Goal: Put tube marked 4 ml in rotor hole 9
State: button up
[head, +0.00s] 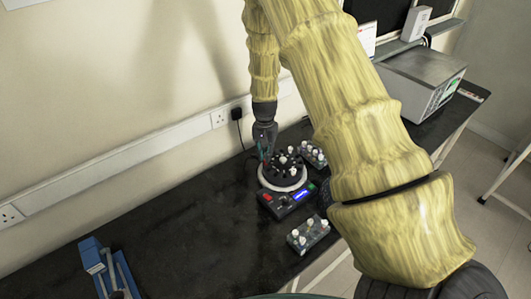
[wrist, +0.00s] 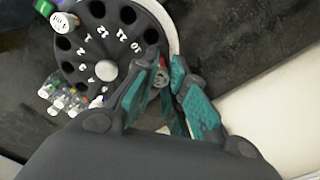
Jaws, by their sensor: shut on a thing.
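The dark round rotor (head: 283,174) sits on its white-rimmed base on the bench. In the wrist view the rotor (wrist: 108,52) shows numbered holes, with 10, 11 and 12 readable. Hole 9 cannot be made out beside my fingers. My gripper (head: 265,152) points down at the rotor's left edge. In the wrist view my gripper (wrist: 168,76) has its teal fingers shut on a small tube (wrist: 163,76), of which a greyish-red end shows. The mark on the held tube cannot be read. I cannot tell whether its lower end is in a hole.
A white-capped tube (wrist: 63,22) and a green-topped one (wrist: 44,8) stand at the rotor. A control box (head: 287,201) adjoins the rotor, with tube racks at front (head: 308,234) and behind (head: 313,155). A blue device (head: 104,266) stands far left; the bench between is clear.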

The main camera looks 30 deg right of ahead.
jog(key=shift+f+b, duration=0.45)
jog(key=shift+f, duration=0.55)
jog(key=o, duration=1)
jog(key=shift+r+p, duration=1.9)
jog(key=shift+r, duration=1.1)
